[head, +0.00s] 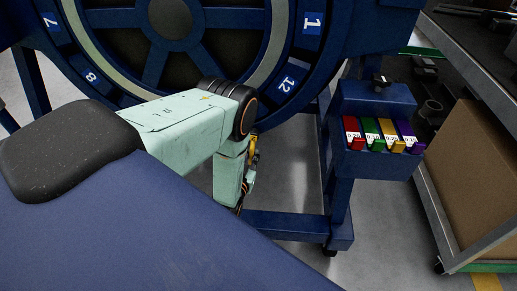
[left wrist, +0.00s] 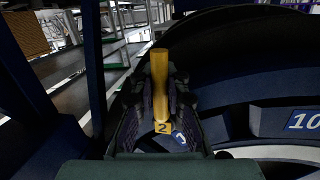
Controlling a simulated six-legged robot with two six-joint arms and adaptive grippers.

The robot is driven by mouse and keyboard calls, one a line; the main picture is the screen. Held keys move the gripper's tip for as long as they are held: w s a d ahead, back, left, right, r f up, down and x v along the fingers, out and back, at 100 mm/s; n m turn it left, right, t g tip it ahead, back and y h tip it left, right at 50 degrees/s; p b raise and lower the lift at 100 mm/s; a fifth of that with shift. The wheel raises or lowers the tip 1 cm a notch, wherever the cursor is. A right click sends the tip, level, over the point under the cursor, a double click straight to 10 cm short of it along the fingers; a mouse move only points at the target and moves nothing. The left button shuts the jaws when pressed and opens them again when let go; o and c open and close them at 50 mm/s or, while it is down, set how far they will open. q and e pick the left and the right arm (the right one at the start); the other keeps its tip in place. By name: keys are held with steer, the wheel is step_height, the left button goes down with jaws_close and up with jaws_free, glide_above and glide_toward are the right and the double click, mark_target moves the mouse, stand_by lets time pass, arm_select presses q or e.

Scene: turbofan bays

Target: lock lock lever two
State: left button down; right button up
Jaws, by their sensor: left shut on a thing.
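Lock lever two is a yellow bar (left wrist: 160,75) with a yellow tag marked 2 (left wrist: 163,128) at its lower end in the left wrist view. It stands upright in that picture between the two dark fingers of my left gripper (left wrist: 160,105), which are shut on it. In the head view my left gripper (head: 248,178) hangs low beside the ring's lower right, mostly hidden by my own arm. A yellow piece (head: 255,150) shows there at the gripper. My right gripper is in neither view.
A large blue ring (head: 290,60) with numbered plates, including 12 (head: 288,84) and 10 (left wrist: 304,121), stands close to my left gripper. A blue stand (head: 375,100) at the right holds red, green, yellow and purple tagged pieces. A cart (head: 470,180) stands beyond it.

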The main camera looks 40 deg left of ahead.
arm_select(q)
steer(key=shift+s+a+r+m+g+y+p, duration=0.3)
steer(key=shift+s+a+m+p, duration=0.35)
steer(key=shift+m, duration=0.55)
steer(key=shift+s+a+r+m+g+y+p, duration=0.25)
steer(key=shift+s+a+r+m+g+p, duration=0.3)
steer(key=shift+m+p, duration=0.55)
steer(key=shift+s+a+r+m+g+y+p, duration=0.3)
steer(key=shift+a+m+p, duration=0.4)
steer(key=shift+m, duration=0.6)
steer(key=shift+a, duration=0.1)
steer(key=c, duration=1.4)
jaws_free()
steer(key=shift+w+r, duration=0.1)
steer(key=shift+o, duration=0.2)
steer(key=v, duration=1.2)
